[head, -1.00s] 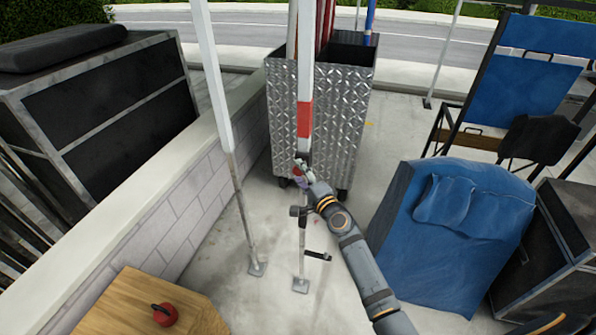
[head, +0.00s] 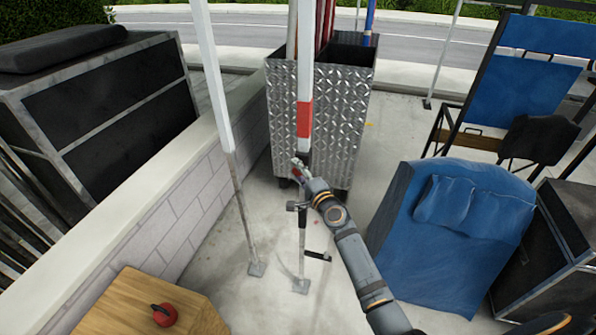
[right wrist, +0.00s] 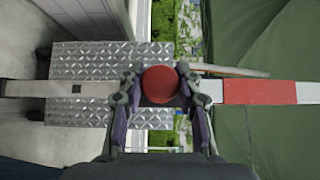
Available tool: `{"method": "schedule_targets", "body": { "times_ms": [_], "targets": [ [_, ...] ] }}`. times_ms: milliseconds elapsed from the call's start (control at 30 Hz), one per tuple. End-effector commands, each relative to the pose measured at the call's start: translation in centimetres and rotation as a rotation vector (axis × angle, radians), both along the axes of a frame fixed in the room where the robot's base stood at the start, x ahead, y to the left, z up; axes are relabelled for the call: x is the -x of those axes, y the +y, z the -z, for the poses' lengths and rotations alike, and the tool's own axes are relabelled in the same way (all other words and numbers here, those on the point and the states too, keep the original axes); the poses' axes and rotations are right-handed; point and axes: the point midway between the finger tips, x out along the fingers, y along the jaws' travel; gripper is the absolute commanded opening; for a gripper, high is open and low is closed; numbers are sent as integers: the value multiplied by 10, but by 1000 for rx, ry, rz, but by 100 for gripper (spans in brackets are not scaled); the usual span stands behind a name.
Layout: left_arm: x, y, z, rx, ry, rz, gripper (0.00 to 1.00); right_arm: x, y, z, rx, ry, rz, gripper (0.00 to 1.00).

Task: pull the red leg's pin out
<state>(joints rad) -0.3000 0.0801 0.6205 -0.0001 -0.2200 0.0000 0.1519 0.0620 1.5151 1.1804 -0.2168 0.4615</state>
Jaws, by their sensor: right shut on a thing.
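The leg with the red band (head: 304,119) is a white pole in front of the diamond-plate bin, with a grey lower section down to a foot (head: 300,286) on the ground. My right gripper (head: 299,166) is at this leg, just below the red band. In the right wrist view the leg runs sideways, its red band (right wrist: 260,92) to the right. The pin's round red knob (right wrist: 161,85) sits between the fingers of my right gripper, which is shut on it. The knob hides the pin's shaft, so I cannot tell how deep it sits. My left gripper is not in view.
A plain white leg (head: 220,110) stands to the left beside the low wall (head: 180,190). The diamond-plate bin (head: 345,120) stands behind. A blue covered seat (head: 440,235) is at the right. A wooden box (head: 120,300) with a red knob (head: 165,314) is at front left.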

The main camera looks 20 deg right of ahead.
Motion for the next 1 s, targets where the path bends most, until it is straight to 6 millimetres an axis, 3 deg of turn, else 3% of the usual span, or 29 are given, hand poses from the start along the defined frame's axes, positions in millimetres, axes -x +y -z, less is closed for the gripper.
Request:
{"method": "schedule_targets", "body": {
  "times_ms": [167, 433, 733, 767, 900, 1000],
  "targets": [
    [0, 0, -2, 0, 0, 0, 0, 6, 5, 1, -2, 2, -2, 0],
    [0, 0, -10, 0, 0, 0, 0, 40, 27, 1, -2, 4, -1, 0],
    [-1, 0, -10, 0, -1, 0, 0, 42, 28, 2, -1, 5, -2, 0],
    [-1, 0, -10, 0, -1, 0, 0, 42, 28, 3, -1, 5, -3, 36],
    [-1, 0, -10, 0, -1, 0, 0, 41, 28, 2, 0, 4, -2, 55],
    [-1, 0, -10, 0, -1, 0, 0, 41, 28, 2, 0, 3, -1, 57]
  ]
}}
